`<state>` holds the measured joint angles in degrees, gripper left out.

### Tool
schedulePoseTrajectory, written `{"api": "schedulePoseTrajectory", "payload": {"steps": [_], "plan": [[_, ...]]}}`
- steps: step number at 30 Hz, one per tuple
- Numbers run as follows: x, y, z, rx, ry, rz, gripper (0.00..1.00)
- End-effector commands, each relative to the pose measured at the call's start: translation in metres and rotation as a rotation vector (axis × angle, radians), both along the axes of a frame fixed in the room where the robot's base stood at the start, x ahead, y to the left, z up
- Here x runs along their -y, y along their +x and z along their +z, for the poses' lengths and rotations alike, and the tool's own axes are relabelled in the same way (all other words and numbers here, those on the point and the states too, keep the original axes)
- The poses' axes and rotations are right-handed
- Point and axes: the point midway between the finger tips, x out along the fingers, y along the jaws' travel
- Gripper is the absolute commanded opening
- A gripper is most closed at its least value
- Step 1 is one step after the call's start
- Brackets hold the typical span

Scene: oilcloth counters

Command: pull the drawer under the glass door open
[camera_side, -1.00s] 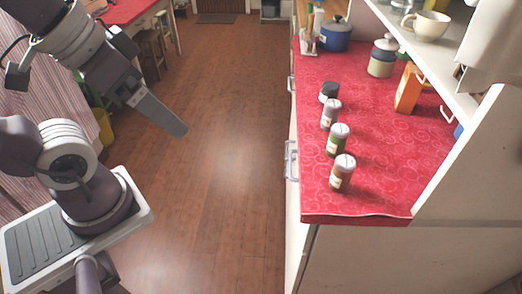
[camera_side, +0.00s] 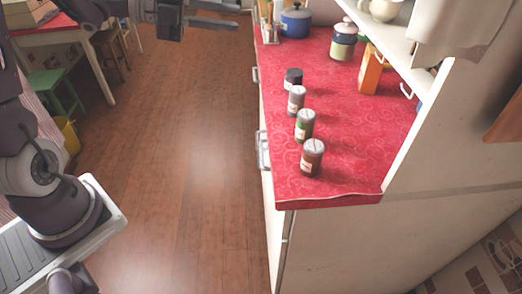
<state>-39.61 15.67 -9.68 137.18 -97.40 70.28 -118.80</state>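The counter cabinet's front is seen nearly edge-on, below the red oilcloth top (camera_side: 335,100). A pale metal handle (camera_side: 263,150) sticks out from the near part of that front, and a second handle (camera_side: 255,75) shows farther back. I cannot tell which handle belongs to the drawer under the glass door. No glass door can be made out, and the drawer faces are hidden by the angle. My gripper (camera_side: 238,17) is at the top edge of the view, over the floor left of the counter's far end. Its two fingers appear apart with nothing between them, clear of both handles.
Several spice jars (camera_side: 304,125) stand in a row near the counter's front edge. A blue pot (camera_side: 295,22), a lidded canister (camera_side: 343,40) and an orange box (camera_side: 371,70) stand farther back. A green stool (camera_side: 55,88) is at left. The wooden floor (camera_side: 190,180) between is clear.

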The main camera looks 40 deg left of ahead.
Motion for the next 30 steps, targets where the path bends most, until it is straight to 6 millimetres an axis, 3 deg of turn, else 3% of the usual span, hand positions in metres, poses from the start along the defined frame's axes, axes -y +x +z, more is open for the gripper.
{"api": "schedulePoseTrajectory", "payload": {"steps": [1, 11, 14, 18, 21, 24, 30], "plan": [[0.004, -0.002, -0.025, -0.008, -0.002, -0.011, 0.20], [0.006, -0.003, -0.159, -0.002, 0.009, -0.017, 0.20], [0.006, -0.003, -0.210, -0.001, 0.010, -0.018, 0.20], [0.006, -0.004, -0.294, 0.003, 0.014, -0.017, 0.20], [0.006, -0.003, -0.340, 0.010, 0.019, -0.019, 0.20], [0.006, -0.002, -0.362, 0.012, 0.022, -0.019, 0.20], [0.028, 0.019, -0.371, 0.015, 0.022, -0.024, 0.20]]}}
